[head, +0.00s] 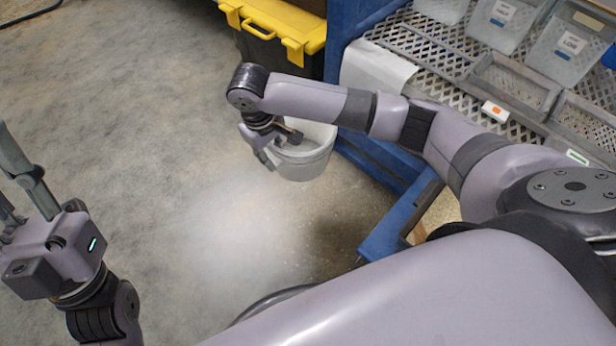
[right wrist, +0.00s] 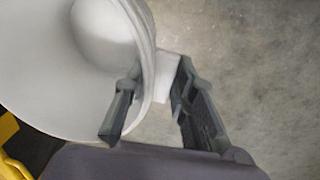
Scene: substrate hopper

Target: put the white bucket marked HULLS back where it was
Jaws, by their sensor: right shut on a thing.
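The white bucket (head: 308,164) is in the head view, upright or nearly so, in front of the blue rack. My right gripper (head: 272,146) is shut on its rim at the near left side. In the right wrist view, the bucket (right wrist: 60,80) fills the upper left, with its rim passing between the fingers (right wrist: 157,85). A pale patch shows between the fingers, with no readable lettering. The HULLS marking is not visible. I cannot tell whether the bucket touches the floor. My left gripper (head: 14,180) is at the left edge, fingers apart and empty.
A black tote with a yellow lid (head: 268,12) stands behind the bucket. The blue rack (head: 350,50) carries a perforated metal shelf (head: 425,50) with clear labelled bins (head: 568,48) and grey trays (head: 512,82). The concrete floor (head: 150,130) at left is clear.

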